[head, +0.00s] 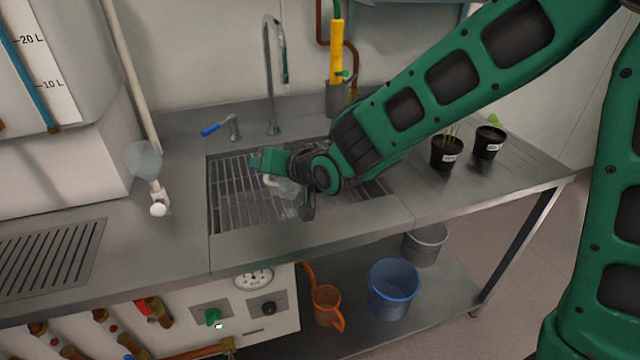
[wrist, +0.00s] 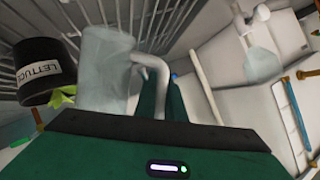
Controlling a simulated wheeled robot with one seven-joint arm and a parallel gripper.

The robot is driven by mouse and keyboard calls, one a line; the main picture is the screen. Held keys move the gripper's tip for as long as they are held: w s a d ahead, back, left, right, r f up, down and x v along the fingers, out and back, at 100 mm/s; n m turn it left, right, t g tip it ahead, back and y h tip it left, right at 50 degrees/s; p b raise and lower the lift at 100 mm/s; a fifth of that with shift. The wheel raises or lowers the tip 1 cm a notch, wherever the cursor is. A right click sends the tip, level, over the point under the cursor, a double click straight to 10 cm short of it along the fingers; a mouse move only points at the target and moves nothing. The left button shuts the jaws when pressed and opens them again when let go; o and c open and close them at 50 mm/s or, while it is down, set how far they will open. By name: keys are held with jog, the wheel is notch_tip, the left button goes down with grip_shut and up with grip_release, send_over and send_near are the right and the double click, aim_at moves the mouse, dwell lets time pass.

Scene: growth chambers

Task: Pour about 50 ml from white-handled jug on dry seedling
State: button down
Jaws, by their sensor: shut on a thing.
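My gripper (head: 266,168) is shut on the white handle (wrist: 157,80) of a clear, translucent jug (wrist: 104,68). In the head view the jug (head: 289,188) hangs over the sink grating (head: 240,196), partly hidden by my wrist. Any water in it cannot be made out. In the wrist view a black pot labelled LETTUCE (wrist: 25,72), with a yellow-green leaf, shows beside the jug. Two black labelled pots stand right of my arm on the bench: one with thin stems (head: 446,153), one with a green leaf (head: 488,142). I cannot tell which seedling is dry.
A tall tap (head: 270,70) and a blue-handled tap (head: 222,128) stand behind the sink. A clear vessel with a white fitting (head: 144,160) stands at left. The right bench front is clear.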

jog(key=shift+s+a+f+n+t+b, duration=0.15)
jog(key=shift+a+f+n+b, duration=0.05)
jog(key=shift+f, duration=0.2)
jog(key=shift+s+a+f+n+t+b, duration=0.15)
jog(key=shift+a+f+n, duration=0.05)
jog(key=shift+f, duration=0.15)
jog(key=shift+f, duration=0.1)
dwell(0.3)
jog(key=shift+s+a+f+n+t+h+b, duration=0.55)
jog(key=shift+a+f+n+h+b, duration=0.3)
jog(key=shift+b, duration=0.65)
jog(key=shift+s+a+f+n+t+h+b, duration=0.15)
jog(key=shift+a+f+n+t+h+b, duration=0.15)
jog(key=shift+f+n+b, duration=0.5)
